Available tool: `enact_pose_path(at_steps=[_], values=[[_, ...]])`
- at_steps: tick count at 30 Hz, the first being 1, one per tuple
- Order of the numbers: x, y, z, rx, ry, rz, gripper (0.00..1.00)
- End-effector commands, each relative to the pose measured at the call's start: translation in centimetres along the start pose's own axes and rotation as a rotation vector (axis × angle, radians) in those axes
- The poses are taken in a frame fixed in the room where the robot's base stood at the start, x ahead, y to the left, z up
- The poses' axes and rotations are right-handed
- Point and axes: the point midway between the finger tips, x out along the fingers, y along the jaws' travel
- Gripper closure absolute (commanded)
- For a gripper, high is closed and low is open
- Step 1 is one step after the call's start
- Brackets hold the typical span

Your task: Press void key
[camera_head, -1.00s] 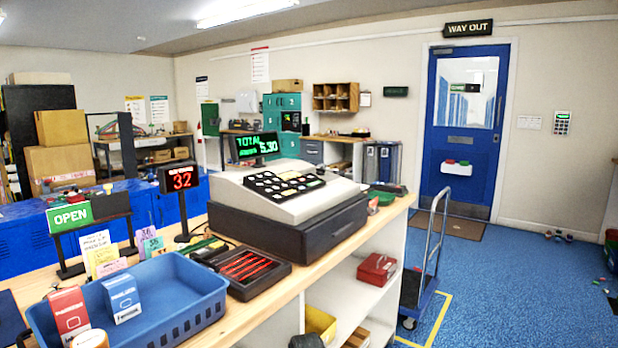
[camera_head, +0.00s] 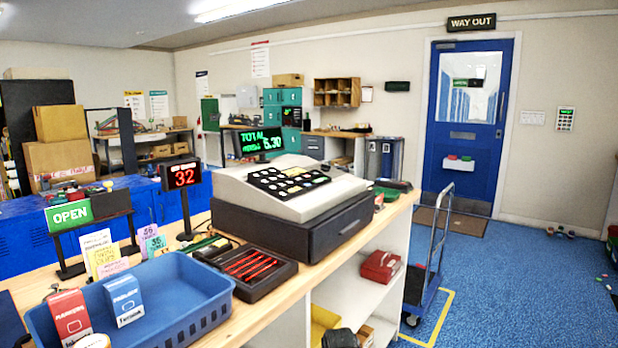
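The cash register (camera_head: 290,197) stands on the wooden counter, with a pale sloped top and a dark drawer base. Its keypad (camera_head: 288,181) is a black panel with several pale keys on the sloped top. The key labels are too small to read, so I cannot tell which is the void key. A green-lit display (camera_head: 261,141) behind the keypad reads TOTAL 5.30. No gripper fingers show, and nothing is touching the keypad. A dark rounded part (camera_head: 340,339), seemingly of my arm, shows at the bottom edge, in front of and below the register.
A blue basket (camera_head: 178,325) with small boxes and a black tray of red sticks (camera_head: 285,282) sit in front of the register. A red 32 display (camera_head: 182,177) stands at its left. A blue trolley (camera_head: 424,300) is on the floor at right. Air above the keypad is clear.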

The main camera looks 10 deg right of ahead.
Motion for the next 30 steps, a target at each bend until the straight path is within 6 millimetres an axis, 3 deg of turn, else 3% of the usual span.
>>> enact_pose_path(at_steps=[1, 3, 30], values=[[0.0, 0.0, 0.0, 0.0, 0.0, 0.0, 0.8], [0.0, 0.0, 0.0, 0.0, 0.0, 0.0, 1.0], [0.0, 0.0, 0.0, 0.0, 0.0, 0.0, 1.0]])
